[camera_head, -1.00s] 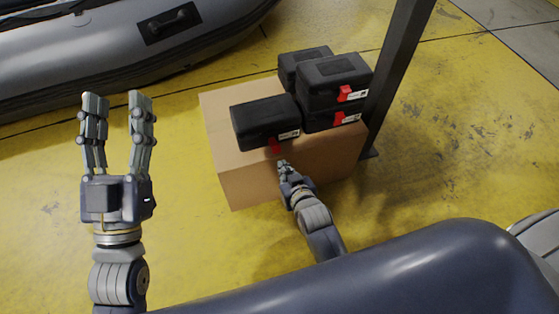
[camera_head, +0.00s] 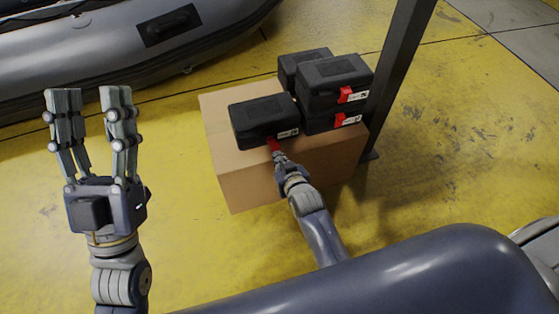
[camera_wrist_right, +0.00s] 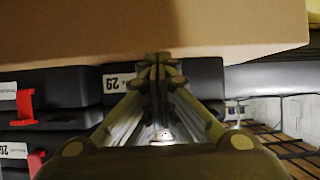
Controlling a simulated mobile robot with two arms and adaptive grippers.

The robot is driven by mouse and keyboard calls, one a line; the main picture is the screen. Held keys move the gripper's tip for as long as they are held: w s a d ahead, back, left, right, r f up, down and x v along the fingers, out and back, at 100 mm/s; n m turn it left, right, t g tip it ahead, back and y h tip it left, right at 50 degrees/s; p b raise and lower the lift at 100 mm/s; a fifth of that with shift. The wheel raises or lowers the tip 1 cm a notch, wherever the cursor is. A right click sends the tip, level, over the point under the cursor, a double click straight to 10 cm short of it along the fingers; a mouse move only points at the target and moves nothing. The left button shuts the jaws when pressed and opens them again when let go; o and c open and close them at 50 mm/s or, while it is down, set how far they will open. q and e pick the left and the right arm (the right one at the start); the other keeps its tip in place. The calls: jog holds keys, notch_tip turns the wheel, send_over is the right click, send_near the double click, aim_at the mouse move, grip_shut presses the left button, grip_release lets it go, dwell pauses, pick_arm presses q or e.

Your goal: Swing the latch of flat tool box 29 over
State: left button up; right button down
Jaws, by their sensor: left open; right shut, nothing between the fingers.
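Flat tool box 29 (camera_head: 262,118) is a black case lying at the front left on top of a cardboard box. Its white label reading 29 shows in the right wrist view (camera_wrist_right: 121,83). Its red latch (camera_head: 273,144) is on the front side, near the cardboard's front edge. My right gripper (camera_head: 278,154) is shut and empty, with its fingertips right at the latch; I cannot tell whether they touch. In the right wrist view its fingers (camera_wrist_right: 160,62) hide the latch. My left gripper (camera_head: 88,92) is open and empty, over the floor at left.
Several similar black cases (camera_head: 334,80) with red latches are stacked behind and right of box 29 on the cardboard box (camera_head: 245,187). A dark post (camera_head: 398,70) stands right of them. A grey inflatable boat (camera_head: 100,60) lies behind. Yellow floor is clear at right.

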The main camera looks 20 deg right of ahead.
pick_arm(q)
jog(key=shift+w, duration=0.1)
dwell(0.4)
jog(key=w+f+g+y+p, duration=0.2)
jog(key=w+f+g, duration=0.3)
jog(key=f, duration=0.4)
jog(key=shift+w+f+g+y, duration=0.3)
jog(key=shift+w+f+g, duration=0.1)
jog(key=shift+g, duration=0.4)
dwell(1.2)
jog(key=shift+d+p, duration=0.1)
jog(key=shift+p, duration=0.2)
notch_tip(320, 180, down, 9)
jog(key=a+g+y+p, duration=0.1)
jog(key=g, duration=0.4)
jog(key=shift+s+a+y+p, duration=0.2)
jog(key=shift+s+y+p, duration=0.1)
jog(key=shift+p, duration=0.1)
dwell(1.2)
